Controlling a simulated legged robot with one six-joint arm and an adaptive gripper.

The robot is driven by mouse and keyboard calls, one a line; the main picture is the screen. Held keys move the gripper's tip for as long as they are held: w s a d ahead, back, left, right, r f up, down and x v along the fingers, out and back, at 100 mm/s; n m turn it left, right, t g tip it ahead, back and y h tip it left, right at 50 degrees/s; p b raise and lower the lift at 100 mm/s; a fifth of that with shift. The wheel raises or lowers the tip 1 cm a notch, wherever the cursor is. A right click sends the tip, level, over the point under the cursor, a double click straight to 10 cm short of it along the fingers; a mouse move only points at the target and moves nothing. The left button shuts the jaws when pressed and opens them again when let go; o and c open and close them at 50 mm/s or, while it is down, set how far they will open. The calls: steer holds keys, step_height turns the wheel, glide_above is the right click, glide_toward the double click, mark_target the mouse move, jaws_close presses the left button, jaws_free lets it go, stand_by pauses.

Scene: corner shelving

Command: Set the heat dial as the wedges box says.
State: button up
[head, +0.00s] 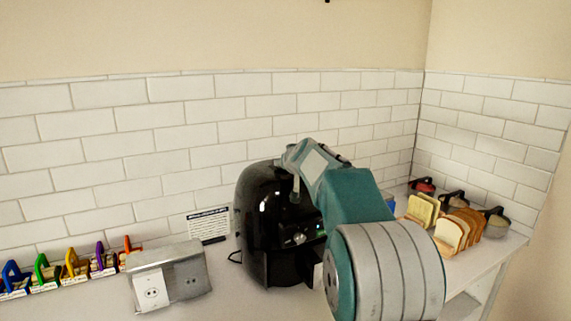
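A glossy black air-fryer-like appliance (262,215) stands on the counter against the tiled wall. A small silvery round knob (299,238), perhaps the heat dial, shows on its front, with a faint green glow beside it. Its setting is too small to read. My teal and grey arm reaches across the appliance's right side and hides part of it.
A white card with small unreadable print (208,225) stands left of the appliance. A metal socket box (181,275) is in front of it. Bread slices (450,232) and lidded pots (497,221) crowd the right counter.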

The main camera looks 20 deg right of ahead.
steer(key=o, duration=1.1)
steer(key=shift+f, duration=0.35)
steer(key=shift+o, duration=0.2)
steer(key=shift+r, duration=0.2)
steer(key=shift+s+r, duration=0.1)
steer(key=v, duration=1.1)
steer(key=shift+s, duration=0.25)
